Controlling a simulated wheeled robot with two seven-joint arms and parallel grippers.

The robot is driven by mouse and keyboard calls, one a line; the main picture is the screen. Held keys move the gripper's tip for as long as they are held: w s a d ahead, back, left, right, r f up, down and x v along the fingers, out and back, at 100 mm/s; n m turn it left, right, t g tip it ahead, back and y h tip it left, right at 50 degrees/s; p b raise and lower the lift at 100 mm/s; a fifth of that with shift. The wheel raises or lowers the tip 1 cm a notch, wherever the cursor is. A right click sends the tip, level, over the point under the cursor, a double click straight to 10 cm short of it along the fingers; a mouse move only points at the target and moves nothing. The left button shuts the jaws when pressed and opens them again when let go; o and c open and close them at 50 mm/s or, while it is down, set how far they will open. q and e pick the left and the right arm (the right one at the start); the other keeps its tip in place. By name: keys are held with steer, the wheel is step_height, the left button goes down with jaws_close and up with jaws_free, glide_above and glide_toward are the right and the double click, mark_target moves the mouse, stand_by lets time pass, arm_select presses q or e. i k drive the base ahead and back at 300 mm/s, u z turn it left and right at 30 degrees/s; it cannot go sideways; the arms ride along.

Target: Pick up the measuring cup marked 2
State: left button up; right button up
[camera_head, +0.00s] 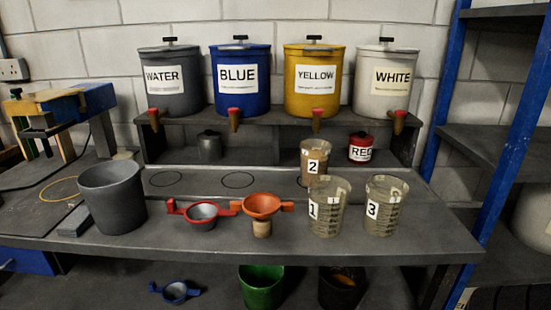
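The measuring cup marked 2 (314,157) stands upright toward the back of the bench, just in front of the raised shelf. It is brownish, with a white label. The cup marked 1 (329,208) stands in front of it and slightly right, and hides part of its lower side. The cup marked 3 (382,206) stands at the right of cup 1. Both front cups are clear, with graduation marks. Neither of my grippers shows in the head view.
An orange funnel (262,205), a red-handled strainer (202,213) and a grey bucket (112,194) stand left of the cups. A small red container (361,147) is right of cup 2. Several labelled tanks with spouts stand on the shelf (270,118). A blue upright (495,190) borders the right.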

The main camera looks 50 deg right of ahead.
mark_target(315, 154)
steer(key=z, duration=0.4)
steer(key=i, duration=1)
steer(key=z, duration=0.75)
